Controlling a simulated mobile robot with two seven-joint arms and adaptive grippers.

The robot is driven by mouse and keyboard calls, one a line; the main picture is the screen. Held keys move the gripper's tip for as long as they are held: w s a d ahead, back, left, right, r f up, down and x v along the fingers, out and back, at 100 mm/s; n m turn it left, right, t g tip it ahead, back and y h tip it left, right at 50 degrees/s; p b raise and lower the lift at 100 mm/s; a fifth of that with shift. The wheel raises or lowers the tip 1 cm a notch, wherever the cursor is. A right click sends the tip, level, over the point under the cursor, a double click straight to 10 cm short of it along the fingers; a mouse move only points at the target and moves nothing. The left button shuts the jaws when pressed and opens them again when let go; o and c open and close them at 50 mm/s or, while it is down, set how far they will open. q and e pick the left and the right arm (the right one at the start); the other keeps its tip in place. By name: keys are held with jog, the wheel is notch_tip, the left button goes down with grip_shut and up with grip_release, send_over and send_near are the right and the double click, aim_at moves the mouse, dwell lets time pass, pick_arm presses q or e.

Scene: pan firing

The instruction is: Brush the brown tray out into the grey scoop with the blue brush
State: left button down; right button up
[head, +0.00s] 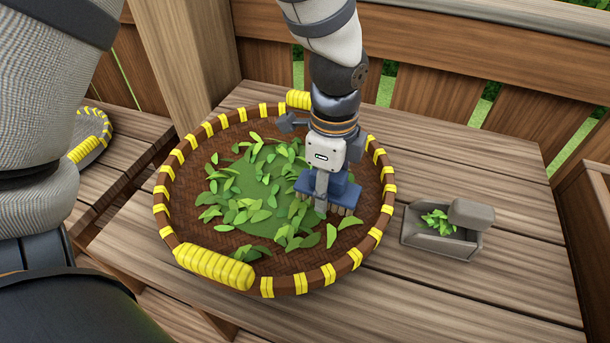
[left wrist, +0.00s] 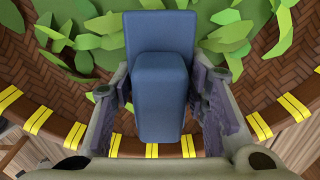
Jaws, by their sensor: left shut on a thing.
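The brown tray (head: 186,198) is a round woven basket with yellow bindings on its rim and yellow handles. Many green leaves (head: 250,190) lie loose over its middle and right part. My left gripper (head: 322,192) is over the tray's right half, shut on the blue brush (head: 347,194). The brush's head is low among the leaves; whether it touches the tray floor is unclear. In the left wrist view the brush's blue handle (left wrist: 160,95) sits between both fingers. The grey scoop (head: 438,246) stands right of the tray with several leaves in it. My right gripper is not seen.
The wooden table (head: 500,290) has bare planks in front of and behind the scoop. A wooden fence (head: 450,50) runs behind. Another tray with a yellow-bound rim (head: 92,125) is on a bench at the left, partly hidden by my own arm.

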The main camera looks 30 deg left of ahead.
pick_arm(q)
jog(key=d, duration=0.2)
jog(key=shift+w+d, duration=0.35)
notch_tip(320, 180, up, 9)
jog(key=shift+f, duration=0.1)
jog(key=shift+a, duration=0.1)
dwell(0.7)
jog(key=shift+s+f+n, duration=0.1)
jog(key=shift+f+n, duration=0.1)
jog(key=shift+n, duration=0.3)
jog(key=s+f+n, duration=0.1)
jog(key=n, duration=0.3)
jog(key=s+a+f+n, duration=0.1)
jog(key=f+n, duration=0.1)
jog(key=n, duration=0.2)
jog(key=s+f+n, duration=0.1)
jog(key=n, duration=0.3)
jog(key=shift+s+a+f+n, duration=0.15)
jog(key=shift+s+a+n, duration=0.1)
jog(key=shift+s+n, duration=0.15)
jog(key=shift+s+f+n, duration=0.25)
jog(key=shift+n, duration=0.85)
